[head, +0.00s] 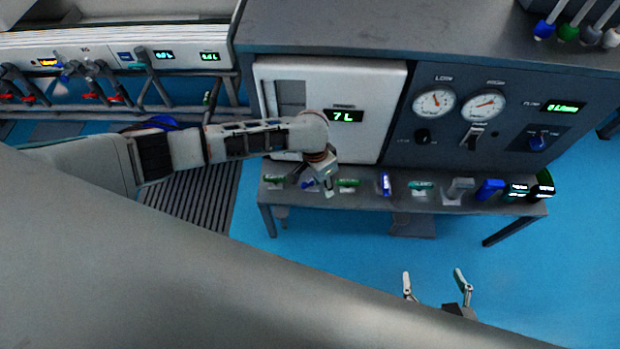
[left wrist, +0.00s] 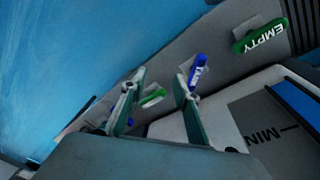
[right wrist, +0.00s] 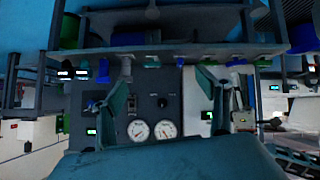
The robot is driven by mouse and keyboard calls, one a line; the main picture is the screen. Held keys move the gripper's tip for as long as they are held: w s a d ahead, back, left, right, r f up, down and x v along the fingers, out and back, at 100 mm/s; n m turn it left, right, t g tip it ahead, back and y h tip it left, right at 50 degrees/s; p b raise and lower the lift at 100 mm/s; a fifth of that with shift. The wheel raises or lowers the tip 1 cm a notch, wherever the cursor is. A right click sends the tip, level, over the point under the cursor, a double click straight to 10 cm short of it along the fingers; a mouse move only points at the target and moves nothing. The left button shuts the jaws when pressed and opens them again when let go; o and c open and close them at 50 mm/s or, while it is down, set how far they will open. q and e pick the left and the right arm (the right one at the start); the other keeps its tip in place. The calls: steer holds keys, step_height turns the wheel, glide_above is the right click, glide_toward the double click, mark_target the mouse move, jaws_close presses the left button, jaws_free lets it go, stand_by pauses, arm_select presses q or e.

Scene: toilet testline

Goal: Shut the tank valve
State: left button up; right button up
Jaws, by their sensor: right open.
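A row of small valve handles sits on the grey ledge below the white tank panel (head: 389,90), whose display reads 7 L. The blue handle (head: 309,184) near the row's left end also shows in the left wrist view (left wrist: 197,70); its white lettering is blurred, possibly TANK. A green handle (left wrist: 262,35) there reads EMPTY. My left gripper (head: 322,188) is open over the row, close to the blue handle; it partly covers that handle in the head view. Its fingers stand apart in the left wrist view with nothing visibly held. My right gripper (head: 432,276) is open and empty, away from the ledge.
Other handles stand close along the ledge: green (head: 348,183), blue (head: 385,183), green (head: 422,187) and grey (head: 458,188). A gauge panel (head: 462,140) rises behind them. A pipe bench (head: 130,85) is at left. Blue floor (head: 350,250) is free in front.

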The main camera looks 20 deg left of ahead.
arm_select(q)
steer(key=r+y, duration=0.1)
steer(key=y, duration=0.1)
glide_above(309, 181)
steer(key=shift+r, duration=0.1)
steer(key=shift+a+b, duration=0.1)
steer(key=shift+b, duration=0.25)
steer(key=shift+g, duration=0.3)
step_height(309, 181, down, 6)
steer(key=b, duration=0.2)
steer(key=shift+s+f+b, duration=0.15)
steer(key=shift+f+b, duration=0.1)
steer(key=shift+b, duration=0.1)
steer(key=shift+f+b, duration=0.3)
steer(key=shift+f, duration=0.25)
jaws_close()
